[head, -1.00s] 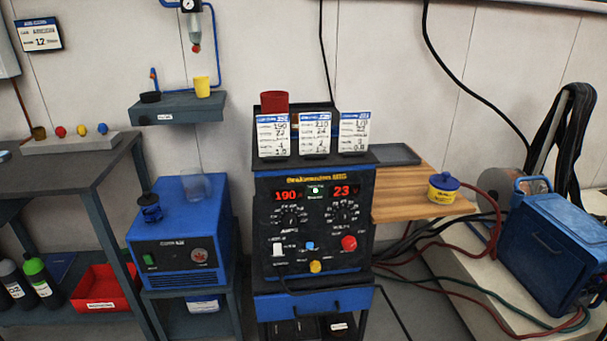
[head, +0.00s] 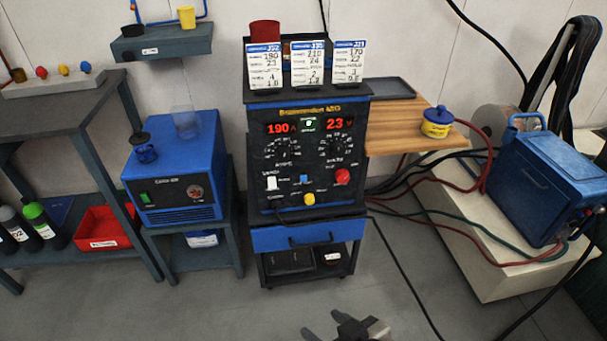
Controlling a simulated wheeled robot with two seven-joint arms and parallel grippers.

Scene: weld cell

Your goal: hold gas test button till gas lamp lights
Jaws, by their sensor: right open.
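The welding machine (head: 259,160) stands upright in the middle, with red digits reading 190 and 23 on its black front. Its panel has a blue button (head: 304,179), a yellow button (head: 309,199), a red knob (head: 343,176) and a white switch (head: 271,183). The labels are too small to tell which one is the gas test button. A small green light (head: 308,122) glows between the displays; I cannot tell whether it is the gas lamp. My right gripper (head: 322,323) is open and empty at the bottom edge, below the machine and apart from it. My left gripper is out of view.
A blue cooler unit (head: 178,190) stands to the left. A wooden shelf (head: 400,138) holding a blue-and-yellow tin (head: 437,123) juts out at the right. A blue case (head: 540,185) and hoses lie further right. The floor before the machine is open apart from a black cable.

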